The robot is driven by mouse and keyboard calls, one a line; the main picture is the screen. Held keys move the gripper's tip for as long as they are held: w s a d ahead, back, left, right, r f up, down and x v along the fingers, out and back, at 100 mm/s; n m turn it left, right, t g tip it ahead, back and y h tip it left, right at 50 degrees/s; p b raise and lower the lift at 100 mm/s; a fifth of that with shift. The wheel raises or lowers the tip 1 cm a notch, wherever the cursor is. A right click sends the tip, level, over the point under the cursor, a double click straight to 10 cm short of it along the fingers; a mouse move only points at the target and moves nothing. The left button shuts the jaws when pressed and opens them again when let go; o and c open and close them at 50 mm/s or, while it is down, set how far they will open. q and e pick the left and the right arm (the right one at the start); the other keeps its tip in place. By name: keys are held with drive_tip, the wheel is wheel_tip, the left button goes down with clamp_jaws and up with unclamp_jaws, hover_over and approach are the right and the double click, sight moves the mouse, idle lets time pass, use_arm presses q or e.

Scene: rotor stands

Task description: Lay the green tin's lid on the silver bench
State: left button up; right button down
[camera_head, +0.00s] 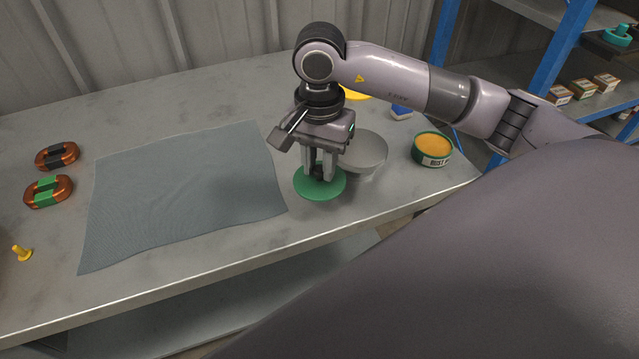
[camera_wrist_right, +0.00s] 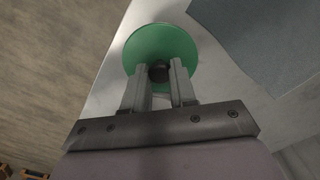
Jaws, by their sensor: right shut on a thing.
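The green tin's lid (camera_head: 309,190) is a flat green disc with a dark knob. It is at the bench's front part, right of the grey-blue cloth; whether it touches the bench or hangs just above it I cannot tell. My right gripper (camera_head: 320,176) is over the lid, shut on its knob; the right wrist view shows the lid (camera_wrist_right: 152,42) beyond the fingertips. The open green tin (camera_head: 433,150), with orange-yellow contents, stands at the bench's right end. The silver bench (camera_head: 225,270) runs across the view. My left gripper is not in view.
A grey round thing (camera_head: 368,152) stands right behind the lid. The cloth (camera_head: 185,190) lies left of it. Two copper coils, one with black (camera_head: 57,156) and one with green (camera_head: 48,191), and a yellow peg (camera_head: 21,253) are at the left. Blue-posted shelves (camera_head: 570,60) stand right.

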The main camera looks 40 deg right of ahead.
sight(319, 181)
drive_tip(key=shift+f, duration=2.65)
drive_tip(key=shift+f+b, duration=0.2)
drive_tip(key=shift+b, duration=0.15)
drive_tip(key=c, duration=0.9)
unclamp_jaws()
drive_tip(key=shift+r, duration=0.1)
